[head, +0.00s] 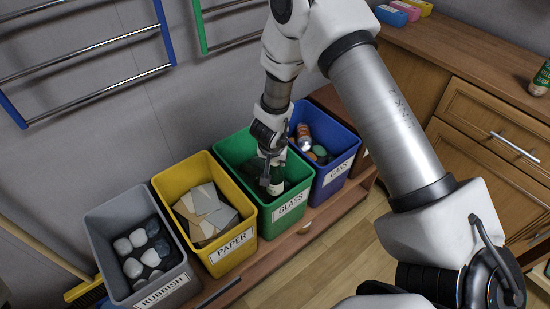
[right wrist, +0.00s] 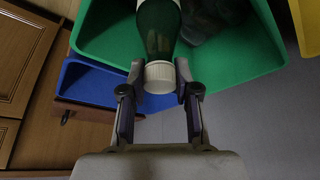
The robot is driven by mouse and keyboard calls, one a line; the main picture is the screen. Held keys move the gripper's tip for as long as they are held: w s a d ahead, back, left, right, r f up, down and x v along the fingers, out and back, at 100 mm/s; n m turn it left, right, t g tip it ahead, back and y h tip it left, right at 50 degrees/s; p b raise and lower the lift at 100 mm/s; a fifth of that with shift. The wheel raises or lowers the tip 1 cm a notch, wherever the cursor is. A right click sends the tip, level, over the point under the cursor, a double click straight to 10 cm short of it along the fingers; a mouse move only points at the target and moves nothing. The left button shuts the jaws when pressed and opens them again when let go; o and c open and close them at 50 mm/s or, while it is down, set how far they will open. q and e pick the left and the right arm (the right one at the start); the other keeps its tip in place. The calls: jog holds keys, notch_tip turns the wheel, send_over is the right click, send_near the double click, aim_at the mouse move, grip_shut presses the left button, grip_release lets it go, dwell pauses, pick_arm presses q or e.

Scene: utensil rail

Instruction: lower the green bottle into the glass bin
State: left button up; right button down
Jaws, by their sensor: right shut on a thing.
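The green glass bin (head: 268,219) stands in a row of bins in the head view. My right gripper (head: 270,158) is over its opening, pointing down. The gripper is shut on the green bottle (head: 277,187), which has a white cap and a pale label. In the right wrist view, the fingers (right wrist: 158,82) hold the bottle (right wrist: 157,25) at its cap end, and its body points into the green bin (right wrist: 105,35). The bottle's lower part is partly hidden; I cannot tell whether it touches the bin floor. My left gripper is not in view.
The yellow paper bin (head: 240,259) and grey rubbish bin (head: 183,292) stand to the left. The blue cans bin (head: 325,190) is close on the right. A wooden counter (head: 470,62) is at the right, and wall rails (head: 90,47) hang at the upper left.

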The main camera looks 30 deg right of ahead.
aim_at(275, 177)
jog(key=shift+f+b, duration=0.9)
jog(key=shift+f, duration=0.4)
dwell(0.4)
jog(key=c, duration=0.8)
grip_release()
jog(key=shift+o, duration=0.2)
jog(key=shift+r, duration=0.15)
